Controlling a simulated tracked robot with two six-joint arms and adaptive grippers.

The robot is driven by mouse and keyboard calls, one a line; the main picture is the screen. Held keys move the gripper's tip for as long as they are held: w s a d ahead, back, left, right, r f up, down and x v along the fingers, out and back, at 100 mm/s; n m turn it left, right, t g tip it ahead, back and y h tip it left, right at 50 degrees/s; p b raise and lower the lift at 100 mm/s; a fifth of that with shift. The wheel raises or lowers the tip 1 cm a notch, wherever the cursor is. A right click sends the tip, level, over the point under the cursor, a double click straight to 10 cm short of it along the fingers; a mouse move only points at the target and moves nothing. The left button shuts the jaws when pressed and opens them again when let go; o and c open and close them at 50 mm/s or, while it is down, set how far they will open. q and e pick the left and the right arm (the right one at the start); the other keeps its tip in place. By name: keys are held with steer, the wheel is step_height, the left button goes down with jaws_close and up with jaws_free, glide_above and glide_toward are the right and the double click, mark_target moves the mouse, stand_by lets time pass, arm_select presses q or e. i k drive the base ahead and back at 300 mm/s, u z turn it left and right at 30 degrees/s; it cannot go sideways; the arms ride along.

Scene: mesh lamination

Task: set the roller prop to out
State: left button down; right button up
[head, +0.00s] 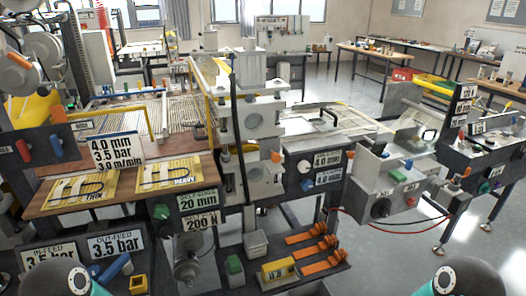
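The laminating machine stands in front of me, with a grey roller housing (262,118) at its middle. I cannot single out which part is the roller prop, nor read its setting. Small orange parts show beside the housing (277,157) and on the panel to its right (350,155). Rounded dark and teal parts of my two arms show at the bottom left and bottom right edges. Neither gripper shows, so what they hold is hidden.
A wooden board (120,184) with sample cards lies at the left. A grey control box (390,190) juts out at right. Open floor (420,262) lies at lower right.

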mark_target(270, 147)
steer(key=z, duration=1.85)
steer(key=i, duration=0.1)
steer(key=u, duration=2.9)
steer(key=k, duration=0.8)
steer(key=z, duration=0.45)
steer(key=i, duration=1)
steer(key=z, duration=0.05)
